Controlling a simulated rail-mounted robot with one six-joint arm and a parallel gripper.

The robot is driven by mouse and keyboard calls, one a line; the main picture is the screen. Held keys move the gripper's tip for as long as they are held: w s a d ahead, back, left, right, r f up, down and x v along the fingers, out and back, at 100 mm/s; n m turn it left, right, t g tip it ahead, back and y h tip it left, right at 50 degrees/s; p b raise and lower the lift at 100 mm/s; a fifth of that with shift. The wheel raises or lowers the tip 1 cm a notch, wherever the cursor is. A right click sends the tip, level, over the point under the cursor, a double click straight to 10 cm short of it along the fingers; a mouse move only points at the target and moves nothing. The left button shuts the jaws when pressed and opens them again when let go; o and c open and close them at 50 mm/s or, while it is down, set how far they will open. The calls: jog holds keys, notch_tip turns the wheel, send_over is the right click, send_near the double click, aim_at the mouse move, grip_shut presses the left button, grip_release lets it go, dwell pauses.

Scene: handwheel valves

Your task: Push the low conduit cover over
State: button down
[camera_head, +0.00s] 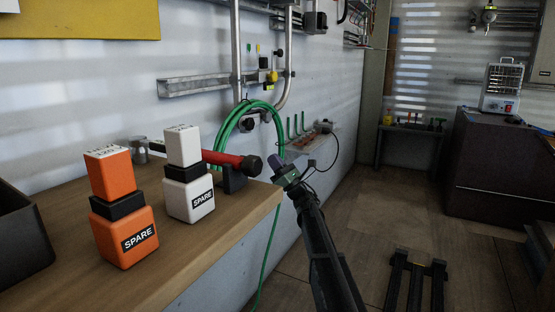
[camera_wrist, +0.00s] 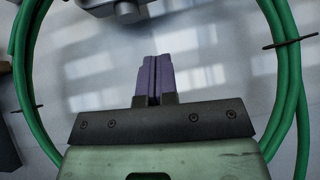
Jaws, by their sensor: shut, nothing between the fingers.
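Grey conduit pipes (camera_head: 236,55) run down the wall at the upper middle of the head view. A small dark round fitting (camera_head: 247,122) sits low on them, partly behind the green hose; I cannot tell whether it is the low conduit cover. My gripper (camera_head: 275,160) is in front of the wall, just past the bench corner, lower and to the right of this fitting. Its purple fingers (camera_wrist: 154,72) are shut with nothing between them in the wrist view. A grey fitting (camera_wrist: 124,10) shows at the top of that view, apart from the fingertips.
A coiled green hose (camera_head: 222,133) hangs on the wall and frames the wrist view (camera_wrist: 283,70). A red cylinder (camera_head: 228,160) with a black end lies close to my gripper. Orange (camera_head: 126,237) and white (camera_head: 186,196) SPARE blocks stand on the bench (camera_head: 190,258).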

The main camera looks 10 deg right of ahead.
jog(key=w+a+r+p, duration=0.3)
jog(key=r+p, duration=0.4)
jog(key=r, duration=0.1)
jog(key=shift+w+r+p, duration=0.3)
jog(key=shift+w+r, duration=0.1)
jog(key=shift+w+d+r+p, duration=0.3)
jog(key=shift+w+r+p, duration=0.15)
jog(key=shift+r+p, duration=0.5)
jog(key=shift+f, duration=0.15)
